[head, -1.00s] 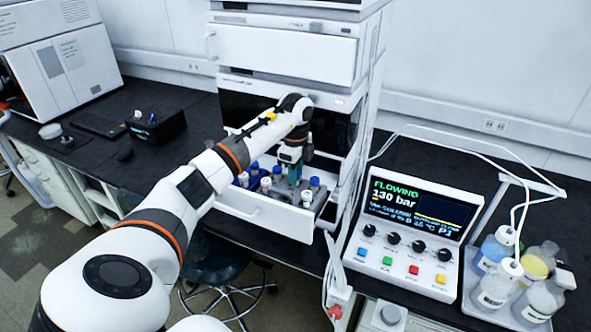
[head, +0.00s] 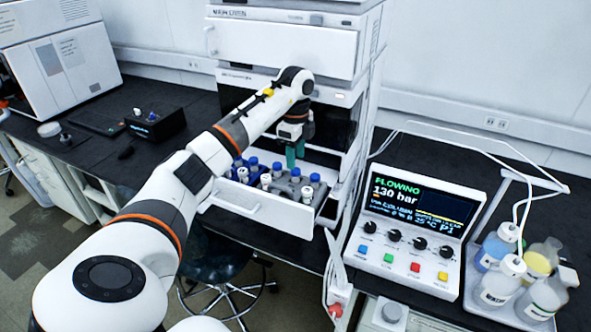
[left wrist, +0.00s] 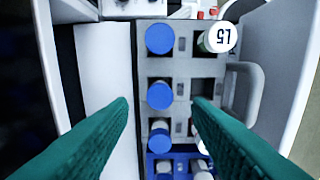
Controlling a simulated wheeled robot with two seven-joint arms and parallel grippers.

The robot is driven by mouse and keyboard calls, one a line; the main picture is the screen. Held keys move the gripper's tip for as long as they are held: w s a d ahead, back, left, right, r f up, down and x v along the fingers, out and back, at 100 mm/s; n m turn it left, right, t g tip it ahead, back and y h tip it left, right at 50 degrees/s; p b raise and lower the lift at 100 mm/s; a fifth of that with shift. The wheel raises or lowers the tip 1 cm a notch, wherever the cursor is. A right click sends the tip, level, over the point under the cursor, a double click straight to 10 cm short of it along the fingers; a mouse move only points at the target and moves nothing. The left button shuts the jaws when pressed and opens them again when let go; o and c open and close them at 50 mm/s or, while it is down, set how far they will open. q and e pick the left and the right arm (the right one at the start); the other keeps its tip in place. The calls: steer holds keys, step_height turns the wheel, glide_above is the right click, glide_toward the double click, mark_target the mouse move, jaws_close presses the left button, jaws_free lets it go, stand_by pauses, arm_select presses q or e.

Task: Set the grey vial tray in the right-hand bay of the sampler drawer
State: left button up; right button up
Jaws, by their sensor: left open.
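The grey vial tray (head: 288,190) sits inside the pulled-out white sampler drawer (head: 262,214), at its right-hand side. It holds several blue-capped and white-capped vials and looks level. In the left wrist view the grey tray (left wrist: 190,72) lies below my fingers, lengthwise in the drawer. A blue vial tray (left wrist: 208,156) lies beside it; in the head view it is at the drawer's left (head: 232,176). My left gripper (head: 292,158) has teal fingers, open and empty, above the back of the grey tray. My right gripper is not in view.
The sampler stack (head: 285,45) rises behind the drawer. A pump controller (head: 410,230) reading 130 bar stands to the right, with solvent bottles (head: 500,275) beyond it. A black box (head: 155,124) is on the left bench. White drawer floor (left wrist: 105,85) lies bare behind the tray.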

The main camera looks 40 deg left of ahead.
arm_select(q)
step_height(320, 180, up, 7)
steer(key=shift+r, duration=0.15)
stand_by(0.7)
